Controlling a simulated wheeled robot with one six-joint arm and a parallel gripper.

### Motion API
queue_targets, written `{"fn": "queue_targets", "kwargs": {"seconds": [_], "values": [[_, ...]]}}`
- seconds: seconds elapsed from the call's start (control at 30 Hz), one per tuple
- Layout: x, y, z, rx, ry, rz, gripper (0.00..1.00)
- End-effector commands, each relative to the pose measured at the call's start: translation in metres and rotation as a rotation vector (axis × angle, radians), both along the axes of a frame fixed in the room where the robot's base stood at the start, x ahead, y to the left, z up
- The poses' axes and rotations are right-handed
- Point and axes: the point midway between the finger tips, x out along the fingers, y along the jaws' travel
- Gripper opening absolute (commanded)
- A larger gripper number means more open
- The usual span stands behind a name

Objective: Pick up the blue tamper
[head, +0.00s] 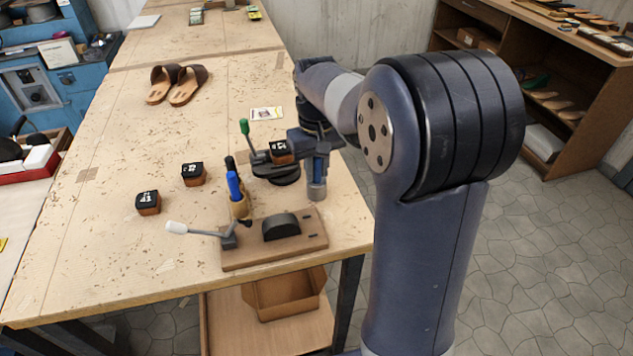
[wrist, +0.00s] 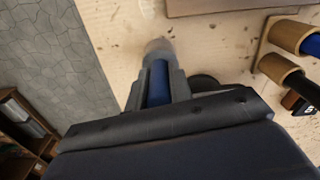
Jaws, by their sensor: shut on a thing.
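The blue tamper (wrist: 158,84) is between the two fingers of my gripper (wrist: 154,90) in the wrist view. Its blue handle is held and its rounded grey head sticks out past the fingertips. In the head view my gripper (head: 318,165) is near the right edge of the workbench, and the tamper's grey end (head: 317,192) shows below the fingers, roughly upright. Most of the handle is hidden by the fingers. I cannot tell whether the grey end touches the bench.
Left of my gripper are a green-handled clamp (head: 244,128), a wooden holder (head: 240,208) with a blue-handled tool (head: 234,186), and a white-levered board (head: 262,255). Dark-topped blocks (head: 148,202) and sandals (head: 184,92) lie on the workbench (head: 110,240). Its left half is mostly free.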

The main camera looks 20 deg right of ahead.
Motion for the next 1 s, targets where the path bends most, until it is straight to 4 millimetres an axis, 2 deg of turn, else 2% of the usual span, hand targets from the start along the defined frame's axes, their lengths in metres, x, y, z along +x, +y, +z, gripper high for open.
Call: {"fn": "queue_targets", "kwargs": {"seconds": [0.3,0.43,0.8,1.0], "values": [[0.000,0.000,0.001,0.000,-0.002,0.000,0.00],[0.001,0.000,0.009,0.000,-0.005,0.000,0.00],[0.001,0.000,0.078,0.000,-0.006,0.000,0.00],[0.001,0.000,0.098,0.001,-0.004,0.000,0.00]]}}
